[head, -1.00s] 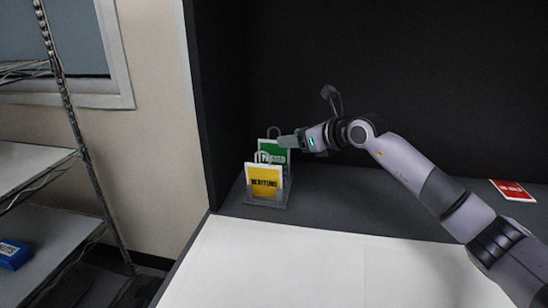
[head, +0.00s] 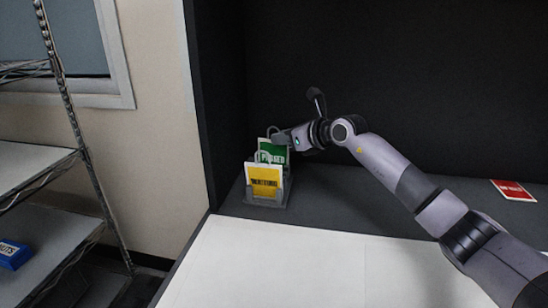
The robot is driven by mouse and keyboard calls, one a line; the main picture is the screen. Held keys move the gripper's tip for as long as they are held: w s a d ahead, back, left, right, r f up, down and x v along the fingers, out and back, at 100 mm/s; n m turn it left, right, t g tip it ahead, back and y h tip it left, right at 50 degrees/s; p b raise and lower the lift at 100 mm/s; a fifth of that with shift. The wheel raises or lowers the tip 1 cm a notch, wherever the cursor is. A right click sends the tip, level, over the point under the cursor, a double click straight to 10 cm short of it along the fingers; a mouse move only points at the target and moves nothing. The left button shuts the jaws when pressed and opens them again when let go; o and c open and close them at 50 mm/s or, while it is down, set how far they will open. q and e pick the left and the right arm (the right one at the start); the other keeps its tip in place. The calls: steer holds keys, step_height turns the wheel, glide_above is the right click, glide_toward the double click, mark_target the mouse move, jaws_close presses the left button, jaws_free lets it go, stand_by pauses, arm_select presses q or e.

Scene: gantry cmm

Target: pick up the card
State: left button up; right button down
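A green card (head: 273,151) with white lettering and a white border stands upright in a grey holder (head: 269,202). A yellow card (head: 263,184) with dark lettering stands in front of it in the same holder and hides its lower part. A red card (head: 513,190) lies flat at the far right. My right gripper (head: 281,139) is at the upper right edge of the green card and overlaps it in the picture. I cannot tell whether the fingers touch the card or are closed on it. My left gripper is out of view.
The dark shelf surface (head: 340,205) around the holder is clear, with a white worktop (head: 300,260) in front. A dark side panel (head: 215,120) stands left of the holder. A wire rack (head: 85,165) with a blue box (head: 14,254) is farther left.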

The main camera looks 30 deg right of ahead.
steer(key=shift+f, duration=0.35)
step_height(320, 180, up, 20)
steer(key=p, duration=0.2)
steer(key=shift+r+p, duration=0.15)
steer(key=shift+p, duration=0.25)
stand_by(0.8)
